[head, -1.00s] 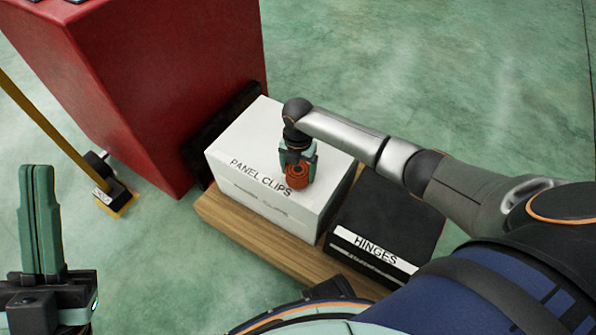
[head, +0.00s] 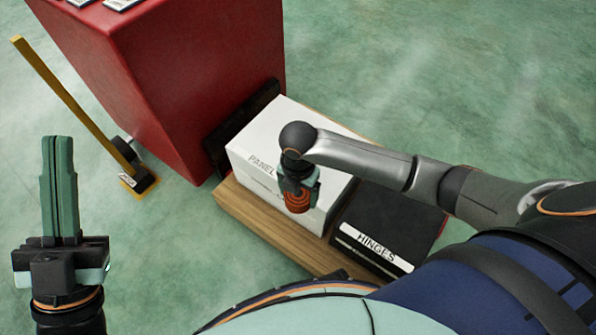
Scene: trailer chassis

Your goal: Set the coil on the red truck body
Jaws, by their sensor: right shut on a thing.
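The red truck body (head: 185,85) is a tall red box at the upper left in the head view. My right gripper (head: 299,185) is shut on the orange-brown ringed coil (head: 298,203). It holds the coil in front of the white panel clips box, right of the red truck body and apart from it. Part of the coil is hidden by the gripper's fingers. My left gripper (head: 62,188) points up at the left edge of the view, its fingers together with nothing visible between them.
The white panel clips box (head: 262,133) and a black hinges box (head: 395,222) sit on a wooden pallet (head: 262,222). A yellow pole (head: 70,100) with a dark foot leans left of the red body. Cards (head: 122,3) lie on the red body's top. Green floor is open beyond.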

